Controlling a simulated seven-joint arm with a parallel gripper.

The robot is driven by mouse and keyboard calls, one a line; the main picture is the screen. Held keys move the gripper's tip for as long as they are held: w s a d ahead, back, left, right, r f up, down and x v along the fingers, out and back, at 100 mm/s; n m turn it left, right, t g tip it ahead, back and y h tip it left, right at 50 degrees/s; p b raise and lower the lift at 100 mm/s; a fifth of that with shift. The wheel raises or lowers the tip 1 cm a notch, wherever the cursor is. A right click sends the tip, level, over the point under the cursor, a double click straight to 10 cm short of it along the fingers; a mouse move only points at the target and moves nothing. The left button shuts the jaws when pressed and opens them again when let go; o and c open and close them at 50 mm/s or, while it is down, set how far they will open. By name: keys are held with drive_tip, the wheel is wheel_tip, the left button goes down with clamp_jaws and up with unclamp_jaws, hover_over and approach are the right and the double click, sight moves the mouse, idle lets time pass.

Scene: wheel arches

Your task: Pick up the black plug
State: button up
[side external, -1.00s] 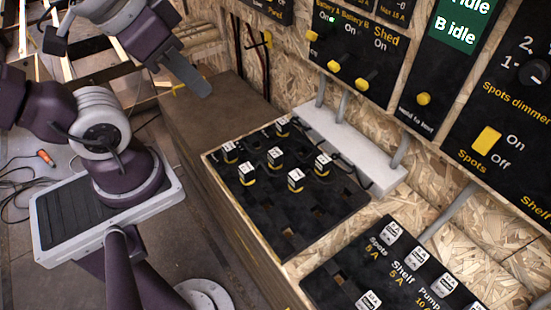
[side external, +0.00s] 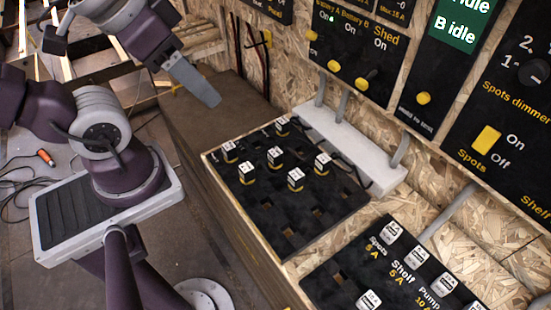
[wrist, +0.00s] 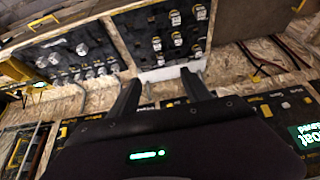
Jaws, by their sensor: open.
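Several small dark plugs with white-marked tops and yellow lower edges stand upright in a black socket panel (side external: 265,215) in the side external view. One black plug (side external: 247,174) is at its left, another (side external: 296,180) nearer its middle. I cannot tell which one the task means. Similar plugs (wrist: 177,39) show at the top of the wrist view. My gripper (side external: 211,99) is above and behind the panel, apart from every plug. In the wrist view my gripper (wrist: 160,82) has its two fingers spread with nothing between them.
A white conduit box (side external: 350,150) with grey pipes runs along the panel's back edge. A second black panel (side external: 325,285) with labelled fuses lies in front right. A switch wall (side external: 365,45) rises behind. The brown bench top (side external: 190,120) beyond the panel is clear.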

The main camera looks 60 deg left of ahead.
drive_tip(key=n+g, duration=0.5)
drive_tip(key=n, duration=1)
hover_over(276, 152)
wheel_tip(276, 152, down, 22)
wheel_tip(276, 152, down, 14)
drive_tip(key=n, duration=0.3)
drive_tip(key=shift+g, duration=0.3)
clamp_jaws()
